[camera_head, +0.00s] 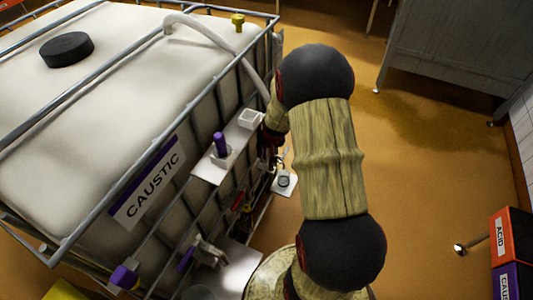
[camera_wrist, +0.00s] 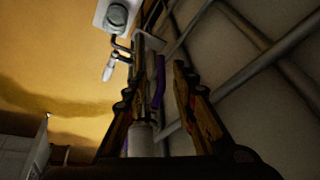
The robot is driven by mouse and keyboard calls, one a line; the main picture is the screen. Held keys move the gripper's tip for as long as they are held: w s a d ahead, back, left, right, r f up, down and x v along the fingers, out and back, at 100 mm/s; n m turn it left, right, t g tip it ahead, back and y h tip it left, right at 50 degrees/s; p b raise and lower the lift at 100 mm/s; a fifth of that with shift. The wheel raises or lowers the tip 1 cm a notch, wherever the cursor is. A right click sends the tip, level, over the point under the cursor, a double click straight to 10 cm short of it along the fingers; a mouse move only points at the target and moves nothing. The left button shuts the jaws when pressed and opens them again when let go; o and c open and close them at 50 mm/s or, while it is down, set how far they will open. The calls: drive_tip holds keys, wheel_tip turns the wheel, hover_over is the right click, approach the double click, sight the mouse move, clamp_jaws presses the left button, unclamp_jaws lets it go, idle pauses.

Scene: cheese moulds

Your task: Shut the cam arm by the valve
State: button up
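My gripper (camera_wrist: 160,70) is open in the wrist view, its two brown fingers apart. A purple lever (camera_wrist: 159,82) shows between the fingers, nearer the left one; I cannot tell if it touches. A pale grey cylinder (camera_wrist: 140,140) stands below it, between the fingers. In the head view my gripper (camera_head: 268,152) is beside the tank's right side, mostly hidden behind my arm. A metal coupling (camera_head: 208,252) with a purple lever (camera_head: 186,258) sits low on the tank front, with a small red handle (camera_head: 238,201) above it. I cannot tell which lever is the cam arm.
The white caustic tank (camera_head: 60,130) in its metal cage (camera_head: 95,92) fills the left. A white bracket (camera_head: 210,168) holds a purple-topped piece (camera_head: 220,145). A pale hose (camera_head: 215,32) drops beside my arm.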

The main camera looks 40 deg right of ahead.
drive_tip(key=shift+b+x, duration=0.45)
drive_tip(key=shift+x, duration=1.25)
drive_tip(key=shift+c, duration=0.6)
clamp_jaws()
